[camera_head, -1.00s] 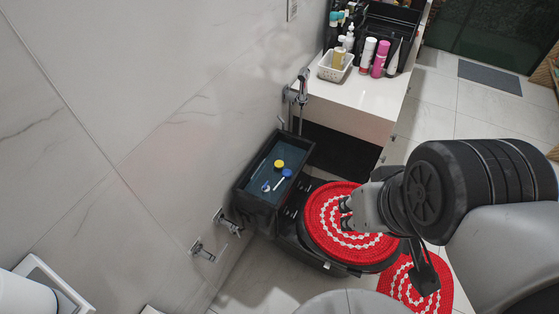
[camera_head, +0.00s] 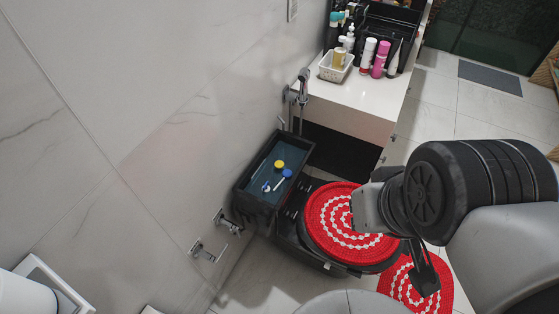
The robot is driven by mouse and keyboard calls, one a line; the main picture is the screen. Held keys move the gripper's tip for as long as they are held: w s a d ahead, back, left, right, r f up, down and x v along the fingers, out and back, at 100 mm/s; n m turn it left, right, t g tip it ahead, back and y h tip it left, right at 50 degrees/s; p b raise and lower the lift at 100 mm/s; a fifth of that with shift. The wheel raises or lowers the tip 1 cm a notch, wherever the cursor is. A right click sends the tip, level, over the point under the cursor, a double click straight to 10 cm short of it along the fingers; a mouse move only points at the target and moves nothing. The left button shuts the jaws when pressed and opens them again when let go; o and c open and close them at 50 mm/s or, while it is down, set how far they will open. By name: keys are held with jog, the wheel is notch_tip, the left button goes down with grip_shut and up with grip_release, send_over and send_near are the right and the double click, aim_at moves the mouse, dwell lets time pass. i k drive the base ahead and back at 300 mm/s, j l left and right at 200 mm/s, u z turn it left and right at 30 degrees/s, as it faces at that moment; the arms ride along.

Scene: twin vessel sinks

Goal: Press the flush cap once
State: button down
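A black open-topped tank (camera_head: 257,212) stands against the marble wall behind the toilet. Inside it I see a round yellow cap (camera_head: 279,164) and a smaller round blue cap (camera_head: 287,172) beside it, with a white rod-like part next to them. I cannot tell which of these is the flush cap. My gripper (camera_head: 366,207) is over the right part of the red crocheted toilet lid cover (camera_head: 328,215), to the right of the tank and apart from it.
A white counter (camera_head: 352,96) with a basket (camera_head: 335,68) and several bottles stands behind the tank. A hand shower (camera_head: 303,82) hangs on the wall near it. Wall taps (camera_head: 222,222) are at the tank's left. The space above the tank looks clear.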

aim_at(278, 164)
jog(key=i+j+u, duration=0.1)
jog(key=u, duration=0.4)
jog(key=i+u, duration=0.55)
jog(key=u, duration=0.4)
